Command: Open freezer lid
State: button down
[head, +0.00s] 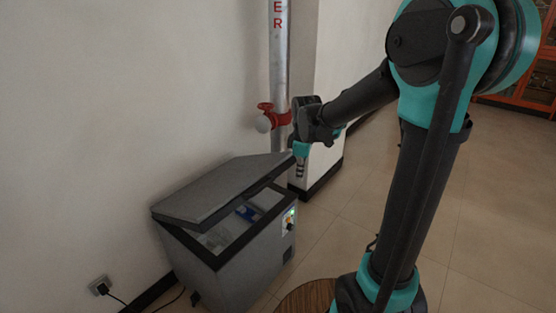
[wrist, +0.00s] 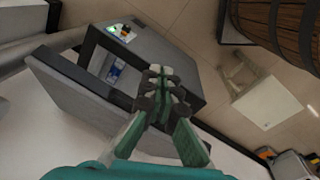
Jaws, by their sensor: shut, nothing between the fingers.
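The grey chest freezer (head: 245,266) stands on the floor against the white wall at the lower left of the head view. Its lid (head: 222,187) is partly open, tilted up with a gap at the front. Through the gap I see pale and blue items (head: 246,212) inside. In the wrist view the lid (wrist: 85,100) slants across the left and the freezer body (wrist: 165,62) shows beyond it. My gripper (head: 300,172) is shut and empty, pointing down beside the raised right end of the lid. It also shows in the wrist view (wrist: 160,78). I cannot tell whether it touches the lid.
A metal pipe with a red valve (head: 270,115) runs up the wall behind the freezer. A wall socket (head: 100,285) with a cord is at the left. A wooden barrel (head: 308,297) stands right of the freezer. The tiled floor farther right is clear.

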jog(key=s+d+f+m+t, duration=0.1)
jog(key=s+d+f+m, duration=0.3)
jog(key=s+d+m, duration=0.4)
jog(key=s+d+f+m+t, duration=0.2)
jog(key=s+d+f+m, duration=0.15)
jog(key=s+m, duration=0.5)
jog(key=m+t+y, duration=0.4)
jog(key=m+y, duration=0.6)
jog(key=m, duration=1.4)
send_near(278, 168)
jog(key=x, duration=0.6)
jog(key=shift+w+a+r, duration=0.1)
jog(key=shift+w+a, duration=0.15)
jog(key=shift+w, duration=0.2)
jog(key=shift+w+a+r, duration=0.3)
jog(key=shift+a+r, duration=0.15)
jog(key=shift+r, duration=0.15)
jog(key=shift+w+a+r, duration=0.35)
jog(key=shift+a+r, duration=0.05)
jog(key=shift+r, duration=0.15)
jog(key=shift+w+a+r, duration=0.2)
jog(key=shift+r, duration=0.2)
